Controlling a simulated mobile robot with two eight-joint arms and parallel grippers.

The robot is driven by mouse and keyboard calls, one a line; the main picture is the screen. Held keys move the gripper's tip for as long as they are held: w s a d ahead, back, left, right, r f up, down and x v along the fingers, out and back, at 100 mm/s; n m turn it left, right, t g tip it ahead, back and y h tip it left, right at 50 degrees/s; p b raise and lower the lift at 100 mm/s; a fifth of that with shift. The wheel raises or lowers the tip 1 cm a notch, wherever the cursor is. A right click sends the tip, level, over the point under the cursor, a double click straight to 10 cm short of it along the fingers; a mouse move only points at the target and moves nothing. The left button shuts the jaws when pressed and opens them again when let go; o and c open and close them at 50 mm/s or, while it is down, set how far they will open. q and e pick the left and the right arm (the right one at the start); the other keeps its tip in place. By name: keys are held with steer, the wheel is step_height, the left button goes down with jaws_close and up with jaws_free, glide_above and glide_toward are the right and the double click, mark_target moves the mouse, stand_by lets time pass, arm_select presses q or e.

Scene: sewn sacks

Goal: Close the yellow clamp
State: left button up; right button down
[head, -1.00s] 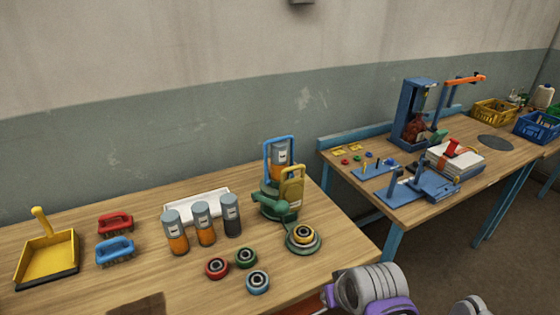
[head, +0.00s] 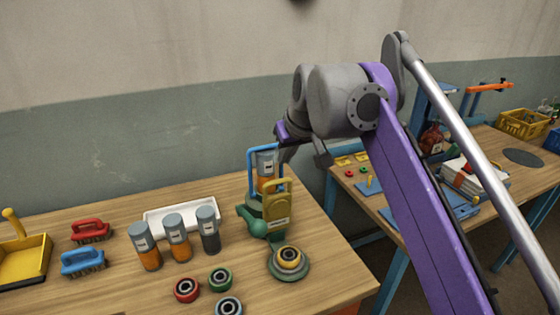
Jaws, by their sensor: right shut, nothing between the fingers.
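The yellow clamp (head: 278,208), a plate with a loop handle on top, stands upright at the front of a green base (head: 253,221) near the right end of the left table. A blue frame (head: 251,178) rises behind it around a grey-topped orange bottle (head: 265,165). My right gripper (head: 284,151) is shut and empty. In the picture it is just above and right of the blue frame's top, above the clamp and apart from it. Its fingertips are small and partly hidden by my wrist. My left gripper is not in view.
Several bottles (head: 178,238) and a white tray (head: 180,217) stand left of the green base. A round green fixture with a yellow ring (head: 289,259) sits in front of it. Brushes (head: 83,262) and a yellow dustpan (head: 22,262) lie far left. My right arm hides part of the right table.

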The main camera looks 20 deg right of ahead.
glide_above(278, 193)
step_height(278, 193, down, 7)
steer(key=shift+f+b, duration=0.1)
steer(key=shift+b, duration=0.35)
